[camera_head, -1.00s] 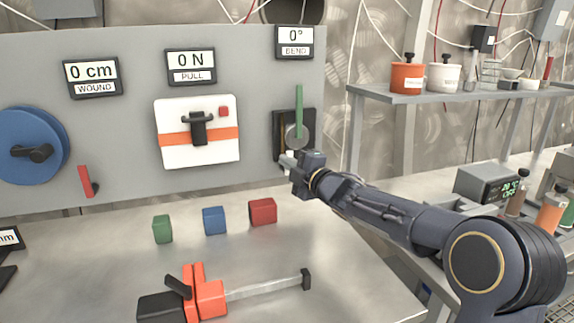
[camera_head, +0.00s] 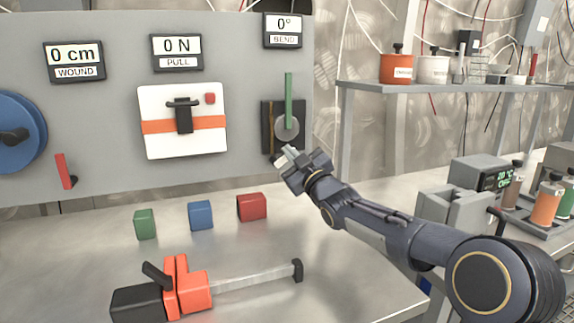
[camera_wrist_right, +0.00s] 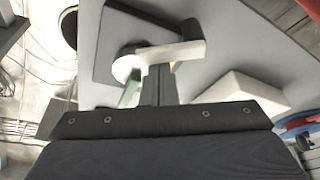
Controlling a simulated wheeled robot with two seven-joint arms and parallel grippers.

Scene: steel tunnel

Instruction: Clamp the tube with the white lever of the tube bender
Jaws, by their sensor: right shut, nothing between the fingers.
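The tube bender is a dark plate (camera_head: 297,110) on the grey panel, with a grey disc (camera_head: 287,129) and an upright green handle (camera_head: 288,95). A thin copper-coloured tube (camera_head: 271,128) runs upright at the plate's left side. My right gripper (camera_head: 284,156) is shut and empty, just below the plate. In the right wrist view, a white bar (camera_wrist_right: 187,52), which looks like the white lever, lies across just beyond the narrow grey fingers (camera_wrist_right: 158,84). I cannot tell whether they touch it. In the head view I cannot separate the lever from the fingertips. My left gripper is out of view.
The BEND display (camera_head: 283,29) reads 0°. Green (camera_head: 145,224), blue (camera_head: 200,215) and red (camera_head: 252,206) blocks and an orange-black clamp (camera_head: 187,289) lie on the steel table. A grey vise (camera_head: 452,208) stands right of my forearm.

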